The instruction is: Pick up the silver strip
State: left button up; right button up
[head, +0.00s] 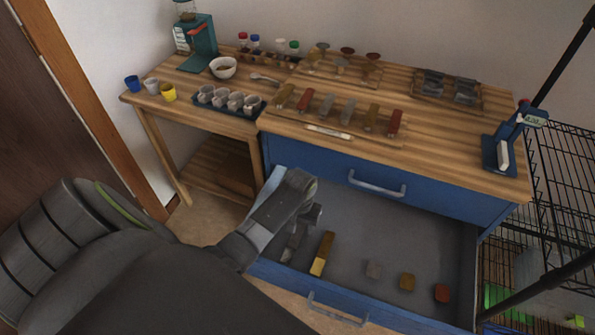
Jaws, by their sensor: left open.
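My left gripper (304,212) reaches in from the left over the open drawer. It is open, and I see nothing held in it. A grey, silver-looking strip (291,247) lies in the drawer just below the fingers, left of a gold strip (322,253). The gripper hides part of this silver strip, and I cannot tell whether they touch. Other silver-grey strips (326,105) stand in a row of coloured strips on the worktop. My right gripper is not in view.
A closed blue drawer (430,190) is above. Cups, a bowl and trays fill much of the worktop. A wire rack stands at right.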

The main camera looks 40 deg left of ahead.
pick_arm(q)
jog(key=shift+f, duration=0.1)
grip_shut()
dwell(0.4)
